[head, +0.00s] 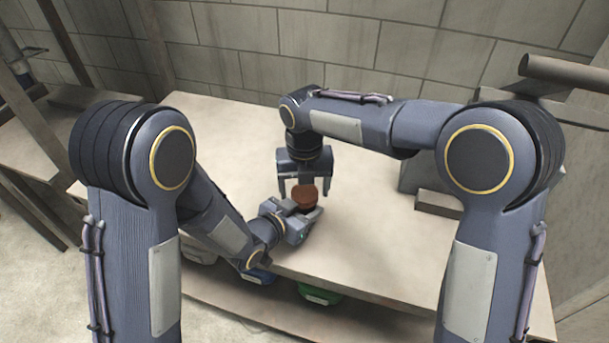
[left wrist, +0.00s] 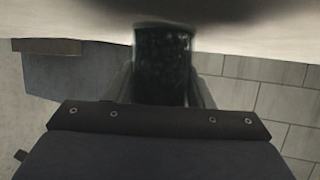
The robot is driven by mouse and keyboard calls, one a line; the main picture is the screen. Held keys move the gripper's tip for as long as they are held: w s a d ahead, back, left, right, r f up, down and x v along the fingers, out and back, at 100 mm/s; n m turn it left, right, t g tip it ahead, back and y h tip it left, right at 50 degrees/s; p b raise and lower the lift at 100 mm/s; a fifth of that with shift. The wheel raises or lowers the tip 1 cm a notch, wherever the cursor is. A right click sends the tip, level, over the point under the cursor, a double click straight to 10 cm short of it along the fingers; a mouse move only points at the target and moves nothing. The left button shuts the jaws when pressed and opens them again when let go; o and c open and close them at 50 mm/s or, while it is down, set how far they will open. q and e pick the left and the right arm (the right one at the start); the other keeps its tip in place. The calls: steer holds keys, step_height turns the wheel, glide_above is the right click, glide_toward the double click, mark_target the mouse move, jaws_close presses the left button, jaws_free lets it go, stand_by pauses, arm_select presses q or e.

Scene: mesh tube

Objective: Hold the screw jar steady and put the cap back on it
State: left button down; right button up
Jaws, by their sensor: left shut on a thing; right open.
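In the head view a reddish-brown round top (head: 304,194), which looks like the cap, sits at the jar's place near the table's middle. I cannot tell whether it is seated on the jar or threaded. My left gripper (head: 303,214) is low at the table and shut on the screw jar. In the left wrist view the jar (left wrist: 163,65) is a dark, speckled body between the two fingers. My right gripper (head: 303,188) points down from above, open, with its fingers on either side of the brown top. The jar's body is mostly hidden in the head view.
The pale table (head: 375,240) is clear to the right and in front. A grey block (head: 418,178) and a brown piece (head: 438,203) stand at its right. A block wall (head: 340,40) stands behind.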

steer(key=shift+f, duration=0.25)
steer(key=c, duration=1)
steer(key=m, duration=1.6)
steer(key=o, duration=1.1)
